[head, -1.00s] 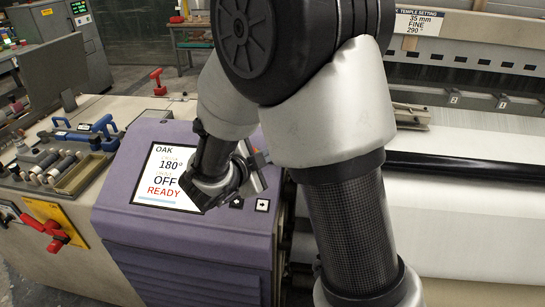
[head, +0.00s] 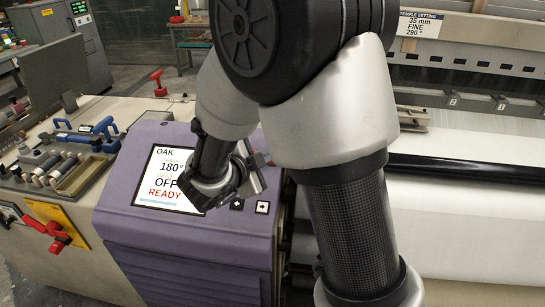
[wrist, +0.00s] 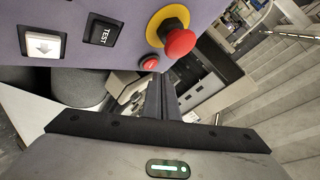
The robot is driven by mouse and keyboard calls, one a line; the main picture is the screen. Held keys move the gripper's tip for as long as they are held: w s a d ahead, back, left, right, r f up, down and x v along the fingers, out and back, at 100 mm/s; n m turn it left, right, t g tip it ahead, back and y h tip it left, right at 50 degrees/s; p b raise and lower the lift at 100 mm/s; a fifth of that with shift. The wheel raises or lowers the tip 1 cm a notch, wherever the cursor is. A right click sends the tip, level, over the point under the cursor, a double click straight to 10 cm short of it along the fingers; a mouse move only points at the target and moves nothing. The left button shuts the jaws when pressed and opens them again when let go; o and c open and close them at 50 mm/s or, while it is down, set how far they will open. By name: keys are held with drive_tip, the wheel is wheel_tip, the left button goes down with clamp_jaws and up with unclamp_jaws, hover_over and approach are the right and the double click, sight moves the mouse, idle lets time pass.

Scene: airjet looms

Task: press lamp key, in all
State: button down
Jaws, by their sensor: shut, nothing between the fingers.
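The purple control panel (head: 190,254) carries a lit screen (head: 167,180) reading OAK, 180°, OFF and READY. I see no key marked as lamp.
A red-handled switch (head: 54,232) on a yellow plate is at the left. Blue-handled tools (head: 90,132) lie on the machine top. The loom's white cloth (head: 470,220) fills the right side. My arm blocks the middle of the head view.

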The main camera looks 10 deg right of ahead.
drive_tip(key=r+p, duration=0.1)
drive_tip(key=s+r+p, duration=0.1)
drive_tip(key=r, duration=0.1)
drive_tip(key=s+r+p, duration=0.1)
drive_tip(key=p, duration=0.1)
drive_tip(key=shift+a+r, duration=0.25)
drive_tip(key=shift+a, duration=0.15)
drive_tip(key=shift+w+r, duration=0.1)
idle(0.5)
drive_tip(key=s+a+r+n+y+p, duration=0.1)
drive_tip(key=a+r+n+y+p, duration=0.1)
drive_tip(key=a+r+n+y, duration=0.3)
drive_tip(key=s+a+r+n+t+y+p, duration=0.1)
drive_tip(key=r+n+y+p, duration=0.15)
drive_tip(key=r, duration=0.45)
drive_tip(key=s+a+r+n+y+p, duration=0.1)
drive_tip(key=a+r+n+y+p, duration=0.1)
drive_tip(key=a+r+n+y, duration=0.3)
drive_tip(key=s+d+r+n+g+h+p, duration=0.1)
drive_tip(key=s+d+n+g, duration=0.2)
drive_tip(key=s+d, duration=0.3)
drive_tip(key=s+d+r+n+g+h+p, duration=0.1)
drive_tip(key=s+d+n, duration=0.3)
drive_tip(key=s, duration=1)
drive_tip(key=shift+s+d+g+h+p, duration=0.15)
drive_tip(key=shift+d+g+h+p, duration=0.7)
drive_tip(key=shift+d, duration=0.25)
